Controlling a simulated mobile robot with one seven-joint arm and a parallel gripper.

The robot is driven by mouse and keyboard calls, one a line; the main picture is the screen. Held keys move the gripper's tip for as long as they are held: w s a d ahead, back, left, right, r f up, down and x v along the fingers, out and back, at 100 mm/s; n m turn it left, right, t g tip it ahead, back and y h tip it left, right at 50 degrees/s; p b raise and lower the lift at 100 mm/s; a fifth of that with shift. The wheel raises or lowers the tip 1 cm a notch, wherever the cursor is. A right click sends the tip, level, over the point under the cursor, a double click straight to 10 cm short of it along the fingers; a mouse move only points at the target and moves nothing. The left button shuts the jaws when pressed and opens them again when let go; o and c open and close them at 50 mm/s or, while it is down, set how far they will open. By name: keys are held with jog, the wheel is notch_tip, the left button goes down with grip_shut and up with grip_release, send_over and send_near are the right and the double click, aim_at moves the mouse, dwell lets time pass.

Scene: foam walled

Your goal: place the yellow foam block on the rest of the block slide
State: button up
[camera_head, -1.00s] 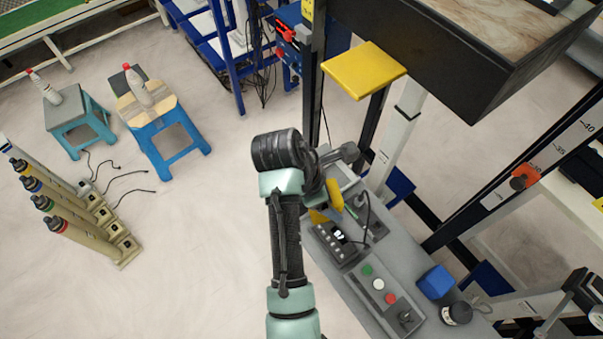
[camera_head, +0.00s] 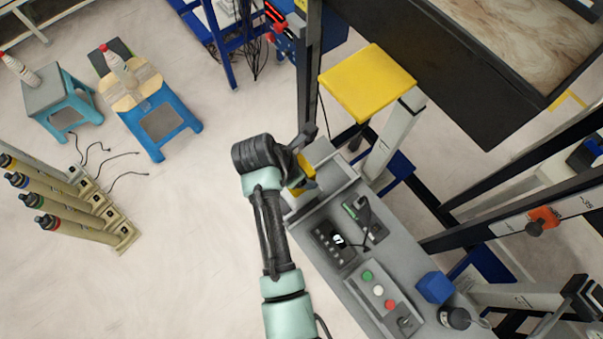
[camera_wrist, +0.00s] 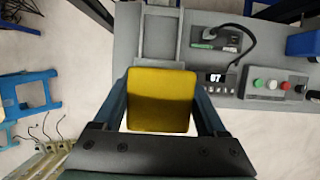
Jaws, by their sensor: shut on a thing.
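The yellow foam block (camera_wrist: 160,100) is between the two fingers of my gripper (camera_wrist: 160,106), which is shut on it. In the head view the block (camera_head: 305,172) is partly hidden by my gripper (camera_head: 303,168). A grey railed channel (camera_wrist: 160,38), which looks like the block slide, lies just beyond the block in the wrist view. In the head view this slide (camera_head: 327,187) is at the left end of the grey bench, beside my gripper. The block overlaps the slide's near end in the wrist view; I cannot tell whether they touch.
On the bench are a counter box (camera_head: 334,242), a button panel (camera_head: 381,297), a blue cube (camera_head: 434,287) and a dark jar (camera_head: 453,316). A yellow square plate (camera_head: 367,82) and dark uprights stand behind the slide. Open floor lies to the left.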

jog(key=shift+f, duration=1.95)
jog(key=shift+f, duration=0.15)
